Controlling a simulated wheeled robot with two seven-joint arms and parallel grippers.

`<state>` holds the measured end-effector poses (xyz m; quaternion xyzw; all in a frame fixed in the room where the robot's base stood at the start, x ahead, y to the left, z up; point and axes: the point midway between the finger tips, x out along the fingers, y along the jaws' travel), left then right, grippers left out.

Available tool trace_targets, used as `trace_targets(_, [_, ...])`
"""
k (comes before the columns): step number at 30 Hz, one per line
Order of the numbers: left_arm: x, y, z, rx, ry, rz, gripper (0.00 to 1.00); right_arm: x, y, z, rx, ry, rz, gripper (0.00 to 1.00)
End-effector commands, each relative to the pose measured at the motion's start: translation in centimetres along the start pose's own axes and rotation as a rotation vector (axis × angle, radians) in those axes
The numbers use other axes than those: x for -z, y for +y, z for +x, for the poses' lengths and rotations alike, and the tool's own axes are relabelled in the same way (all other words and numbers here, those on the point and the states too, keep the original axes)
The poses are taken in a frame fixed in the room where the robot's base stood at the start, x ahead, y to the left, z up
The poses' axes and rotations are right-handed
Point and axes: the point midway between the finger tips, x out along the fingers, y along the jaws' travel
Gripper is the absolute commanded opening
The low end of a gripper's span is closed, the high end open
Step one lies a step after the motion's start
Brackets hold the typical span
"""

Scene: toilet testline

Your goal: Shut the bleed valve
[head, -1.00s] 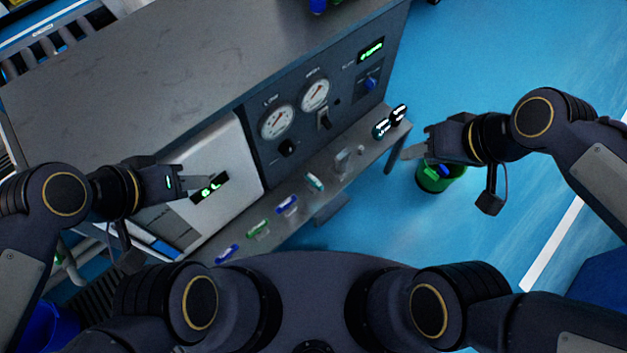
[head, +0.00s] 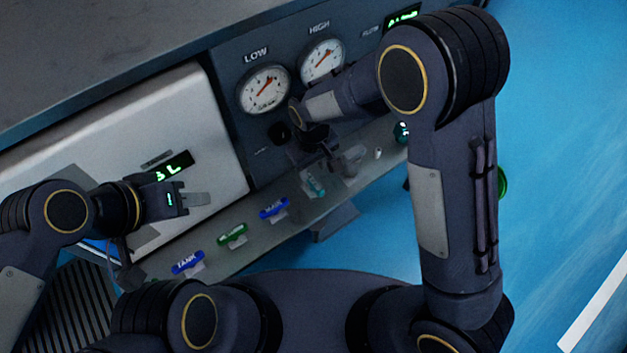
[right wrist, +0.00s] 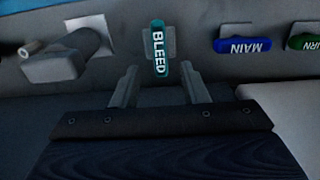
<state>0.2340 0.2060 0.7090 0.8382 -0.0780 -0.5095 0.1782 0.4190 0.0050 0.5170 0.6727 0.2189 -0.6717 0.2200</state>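The bleed valve's teal handle, lettered BLEED (right wrist: 159,50), is at the top middle of the right wrist view, pointing toward my gripper, crosswise to the MAIN handle. In the head view the teal handle (head: 315,184) sits on the ledge below the gauges. My right gripper (right wrist: 160,80) is open, its fingers one on each side of the handle's near end, with no visible contact. In the head view its fingers are largely hidden by my arm. My left gripper (head: 200,199) is in front of the pale panel, away from the valve; its finger gap is not clear.
The blue MAIN handle (right wrist: 242,45) and a green handle (right wrist: 305,42) lie beside the bleed valve. A blue TANK handle (head: 187,262) is further left on the ledge. A grey fitting (right wrist: 55,65) stands on the other side. LOW (head: 264,89) and HIGH (head: 322,61) gauges are above.

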Motion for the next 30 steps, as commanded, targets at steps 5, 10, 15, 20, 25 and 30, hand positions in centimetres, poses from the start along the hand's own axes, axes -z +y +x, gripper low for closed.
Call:
trace_targets(5, [-0.6,-0.5,1.1,0.0,0.0,0.0,0.36,-0.1,0.1,3.4,0.001,-0.003,0.004,0.4])
trace_targets(10, [-0.9,-0.8,1.8,0.0,0.0,0.0,0.36,-0.1,0.1,5.5,0.001,-0.002,0.003,0.4])
trace_targets(15, [-1.0,-0.9,1.9,0.0,0.0,0.0,0.36,-0.1,0.1,6.3,0.001,-0.001,0.003,0.4])
trace_targets(20, [-1.0,-0.9,1.9,0.0,0.0,0.0,0.36,-0.1,0.1,6.3,0.001,0.0,0.003,0.4])
trace_targets(25, [-1.0,-0.9,1.9,0.0,0.0,0.0,0.36,-0.1,0.1,6.3,0.002,-0.001,0.003,0.28])
trace_targets(30, [-1.0,-0.9,1.9,0.0,0.0,0.0,0.36,-0.1,0.1,6.3,0.002,-0.001,0.003,0.06])
